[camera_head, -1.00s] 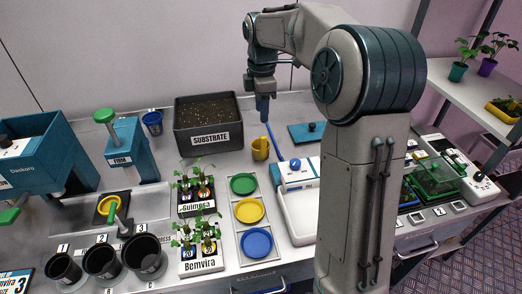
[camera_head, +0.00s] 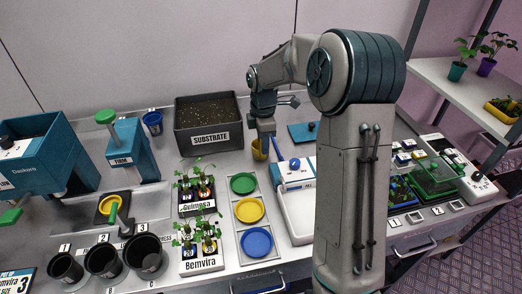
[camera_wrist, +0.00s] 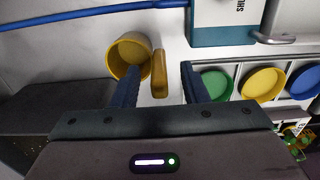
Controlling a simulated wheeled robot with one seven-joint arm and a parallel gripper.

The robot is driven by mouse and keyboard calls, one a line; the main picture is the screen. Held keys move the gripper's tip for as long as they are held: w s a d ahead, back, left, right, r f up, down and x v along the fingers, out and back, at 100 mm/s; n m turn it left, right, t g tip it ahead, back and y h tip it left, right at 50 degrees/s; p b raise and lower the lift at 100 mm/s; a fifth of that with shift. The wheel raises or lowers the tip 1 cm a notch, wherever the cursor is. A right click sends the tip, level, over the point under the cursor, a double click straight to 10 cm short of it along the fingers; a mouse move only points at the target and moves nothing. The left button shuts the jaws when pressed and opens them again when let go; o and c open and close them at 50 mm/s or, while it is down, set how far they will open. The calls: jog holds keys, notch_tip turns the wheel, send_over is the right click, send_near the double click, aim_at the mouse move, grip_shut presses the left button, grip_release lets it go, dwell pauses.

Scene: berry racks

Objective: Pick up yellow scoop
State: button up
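The yellow scoop (camera_head: 257,151) stands on the table to the right of the substrate box in the head view, partly hidden by my gripper (camera_head: 267,136). In the wrist view the scoop's round cup (camera_wrist: 130,48) and its stubby handle (camera_wrist: 159,75) show clearly. My gripper (camera_wrist: 159,68) is open, with its blue fingers apart. The handle lies between the fingers in that view, and the left finger overlaps the cup's opening. I cannot tell whether a finger touches the scoop or is inside the cup.
The dark substrate box (camera_head: 207,104) stands to the left of the scoop. A blue rod (camera_head: 274,143) lies close on its right, then a blue-and-white device (camera_head: 295,172). A tray of coloured dishes (camera_head: 262,192) and potted seedlings (camera_head: 184,208) are in front.

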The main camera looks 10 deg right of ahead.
grip_shut()
jog(key=shift+r, duration=0.15)
jog(key=shift+r, duration=0.3)
jog(key=r, duration=0.3)
jog(key=shift+d+r+b, duration=0.3)
jog(key=shift+d+b, duration=0.05)
jog(key=s+d+r, duration=0.2)
jog(key=d+r, duration=0.4)
jog(key=d, duration=0.4)
jog(key=shift+s+d+r+b, duration=0.2)
jog(key=shift+d+r+b, duration=0.05)
jog(key=shift+d+b, duration=0.15)
